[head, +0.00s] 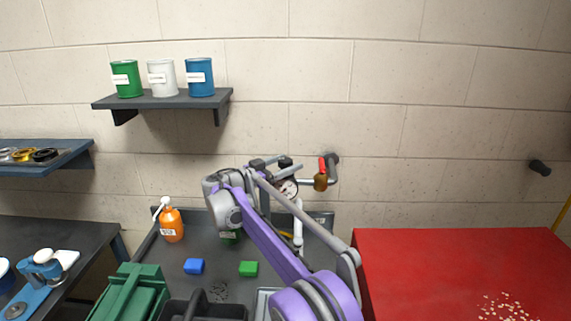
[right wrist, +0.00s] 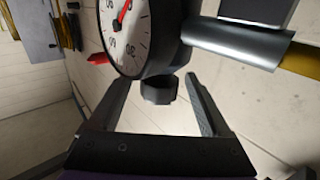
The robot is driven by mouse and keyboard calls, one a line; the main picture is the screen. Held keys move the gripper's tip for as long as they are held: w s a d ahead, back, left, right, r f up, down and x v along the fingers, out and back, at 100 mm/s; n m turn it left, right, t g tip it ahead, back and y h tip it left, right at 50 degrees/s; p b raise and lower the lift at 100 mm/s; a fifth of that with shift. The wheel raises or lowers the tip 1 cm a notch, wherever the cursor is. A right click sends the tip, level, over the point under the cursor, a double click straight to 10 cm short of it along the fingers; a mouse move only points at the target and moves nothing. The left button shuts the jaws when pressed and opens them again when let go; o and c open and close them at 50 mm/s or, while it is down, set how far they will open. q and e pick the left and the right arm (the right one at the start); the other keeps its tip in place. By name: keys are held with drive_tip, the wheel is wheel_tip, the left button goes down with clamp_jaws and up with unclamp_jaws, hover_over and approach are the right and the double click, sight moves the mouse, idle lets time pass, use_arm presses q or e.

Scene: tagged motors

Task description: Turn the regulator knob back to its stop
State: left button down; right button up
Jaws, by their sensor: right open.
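The regulator shows by its round white gauge (head: 287,188) on the pipe at the wall, partly hidden by my right arm. The gauge (right wrist: 124,30) is large in the right wrist view, with a red needle. The dark faceted regulator knob (right wrist: 159,90) sits beside the gauge. My right gripper (right wrist: 160,84) is open, with one finger on each side of the knob and visible gaps between them. In the head view my right gripper (head: 280,164) is at the regulator, at the end of the purple arm. My left gripper does not show.
A brass valve (head: 320,182) with a red handle is just right of the gauge. A red bench (head: 450,262) stands right. A shelf (head: 160,101) carries cans.

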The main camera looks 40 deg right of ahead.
clamp_jaws()
idle(0.4)
